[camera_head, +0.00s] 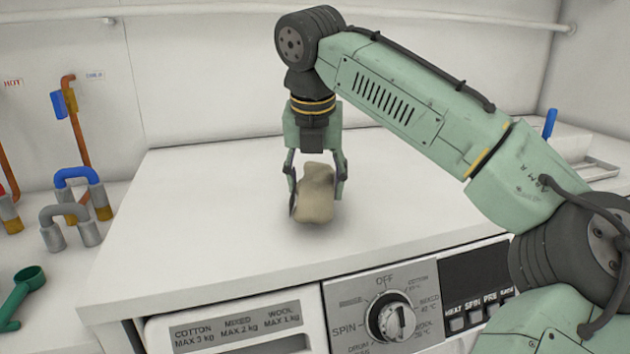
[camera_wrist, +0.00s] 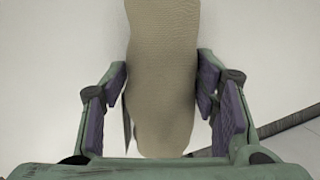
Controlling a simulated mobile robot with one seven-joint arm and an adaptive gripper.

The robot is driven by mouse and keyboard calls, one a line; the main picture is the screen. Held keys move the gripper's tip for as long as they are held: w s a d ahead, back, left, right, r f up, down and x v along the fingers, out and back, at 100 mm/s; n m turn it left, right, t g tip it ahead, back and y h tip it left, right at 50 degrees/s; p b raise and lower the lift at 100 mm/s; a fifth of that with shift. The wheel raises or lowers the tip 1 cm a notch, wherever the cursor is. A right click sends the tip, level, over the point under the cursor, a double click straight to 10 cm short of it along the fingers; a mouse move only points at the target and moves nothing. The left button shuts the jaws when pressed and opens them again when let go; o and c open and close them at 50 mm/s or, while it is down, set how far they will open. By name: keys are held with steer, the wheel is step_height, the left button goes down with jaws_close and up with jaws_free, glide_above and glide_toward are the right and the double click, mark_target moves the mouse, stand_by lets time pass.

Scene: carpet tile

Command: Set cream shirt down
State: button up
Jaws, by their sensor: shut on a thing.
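The cream shirt (camera_head: 315,194) is a bunched beige bundle between the fingers of my gripper (camera_head: 317,183). In the head view it hangs low over the white top of the washing machine (camera_head: 190,220), near its front edge. I cannot tell whether its lower end touches the top. In the wrist view the shirt (camera_wrist: 162,75) runs lengthwise between the purple finger pads of my gripper (camera_wrist: 165,105), which is shut on it.
The machine top is clear around the shirt. A control panel with a dial (camera_head: 390,317) is on the front. A pale tray (camera_head: 590,170) lies at the right back.

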steer(key=shift+f, duration=0.35)
steer(key=shift+f, duration=0.1)
steer(key=o, duration=1.4)
steer(key=shift+f, duration=0.1)
steer(key=p+v, duration=0.1)
steer(key=v, duration=1.1)
steer(key=shift+r, duration=0.2)
